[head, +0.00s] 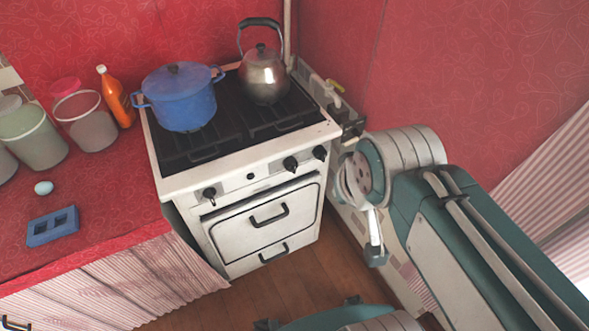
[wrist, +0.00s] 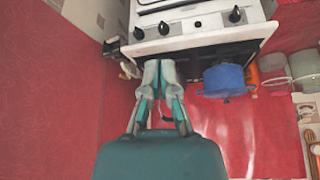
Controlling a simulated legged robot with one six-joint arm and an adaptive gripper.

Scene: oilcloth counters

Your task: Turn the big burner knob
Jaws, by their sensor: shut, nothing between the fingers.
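The white stove (head: 180,182) has three dark knobs on its front panel: a left knob (head: 209,194), a middle knob (head: 290,163) and a right knob (head: 320,152). Which is the biggest is hard to tell. The wrist view is upside down; there the left knob (wrist: 235,15), middle knob (wrist: 163,27) and right knob (wrist: 138,33) line the panel. My gripper (wrist: 160,68) is shut and empty, its tips below the middle and right knobs in that picture. I cannot tell whether it touches the stove. In the head view my arm is right of the stove, its fingers unclear.
A blue pot (head: 183,103) and a metal kettle (head: 263,78) stand on the stove top. An orange bottle (head: 115,98), several jars, an egg (head: 43,188) and a blue holder (head: 53,227) are on the left counter. A pipe with a yellow valve (head: 335,86) runs along the right wall.

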